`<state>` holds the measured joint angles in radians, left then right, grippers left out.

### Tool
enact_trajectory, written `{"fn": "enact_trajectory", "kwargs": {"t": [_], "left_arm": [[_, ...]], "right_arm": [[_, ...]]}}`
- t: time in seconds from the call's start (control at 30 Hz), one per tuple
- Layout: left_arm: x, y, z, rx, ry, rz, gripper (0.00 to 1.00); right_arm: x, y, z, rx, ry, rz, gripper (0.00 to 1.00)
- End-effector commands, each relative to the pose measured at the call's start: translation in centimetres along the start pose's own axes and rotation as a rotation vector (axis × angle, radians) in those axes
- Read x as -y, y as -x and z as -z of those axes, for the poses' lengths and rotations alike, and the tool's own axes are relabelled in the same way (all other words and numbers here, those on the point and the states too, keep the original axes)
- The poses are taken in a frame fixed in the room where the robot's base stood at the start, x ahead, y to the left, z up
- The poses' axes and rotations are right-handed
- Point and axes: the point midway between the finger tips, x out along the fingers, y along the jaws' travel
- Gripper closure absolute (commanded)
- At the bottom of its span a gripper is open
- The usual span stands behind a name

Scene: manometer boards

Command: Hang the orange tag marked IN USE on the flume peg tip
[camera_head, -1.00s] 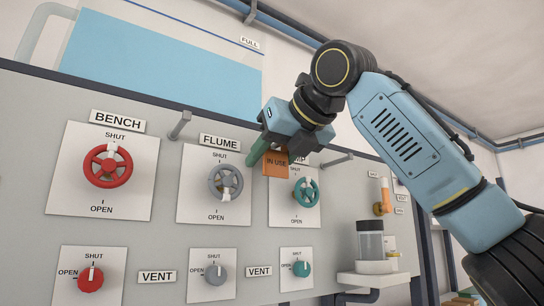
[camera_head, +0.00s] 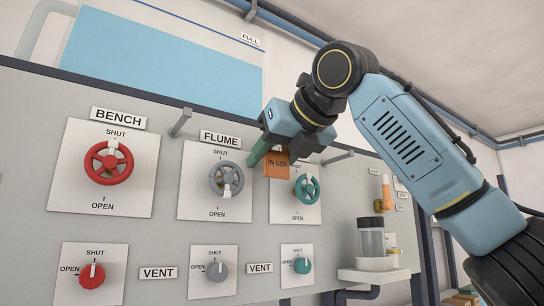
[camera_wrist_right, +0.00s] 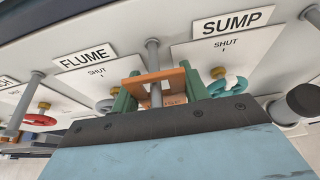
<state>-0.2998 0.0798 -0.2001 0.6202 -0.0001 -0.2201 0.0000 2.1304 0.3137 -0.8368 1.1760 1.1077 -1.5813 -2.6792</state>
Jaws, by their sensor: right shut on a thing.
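The orange IN USE tag (camera_head: 277,165) is between the green fingers of my right gripper (camera_head: 272,157), in front of the board between the FLUME and SUMP panels. My right gripper is shut on it. In the right wrist view, the tag's orange top bar (camera_wrist_right: 135,80) spans between the fingers. The grey flume peg (camera_wrist_right: 152,52) sticks out of the board between the FLUME and SUMP labels. Grey peg also shows below the tag's bar, so the peg appears to pass through the tag's opening. In the head view my gripper hides this peg. My left gripper is out of view.
Other pegs stand right of BENCH (camera_head: 181,122) and right of SUMP (camera_head: 338,158). The grey FLUME wheel (camera_head: 226,180) and teal SUMP wheel (camera_head: 306,189) are close below the gripper. A shelf (camera_head: 374,275) with a clear jar (camera_head: 371,240) is at lower right.

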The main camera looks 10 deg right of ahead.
Motion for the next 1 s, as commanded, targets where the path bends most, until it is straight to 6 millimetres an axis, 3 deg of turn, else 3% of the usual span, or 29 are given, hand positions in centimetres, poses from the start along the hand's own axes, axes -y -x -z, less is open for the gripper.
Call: {"fn": "enact_trajectory", "kwargs": {"t": [0.07,0.1,0.27,0.53,0.67,1.0], "left_arm": [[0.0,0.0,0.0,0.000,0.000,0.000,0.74],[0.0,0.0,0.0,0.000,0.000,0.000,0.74],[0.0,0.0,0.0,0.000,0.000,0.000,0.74],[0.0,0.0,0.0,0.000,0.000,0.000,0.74],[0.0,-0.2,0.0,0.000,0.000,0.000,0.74],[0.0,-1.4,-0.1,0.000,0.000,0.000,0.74]], "right_arm": [[0.0,0.0,0.0,0.000,0.000,0.000,0.77],[0.0,0.0,0.0,0.000,0.000,0.000,0.50],[0.0,0.0,0.0,0.000,0.000,0.000,0.30],[0.0,0.1,0.0,0.000,0.000,0.000,0.30],[0.0,1.1,0.0,0.003,0.000,-0.001,0.30],[0.0,8.2,0.0,0.004,-0.001,0.000,0.30]]}}
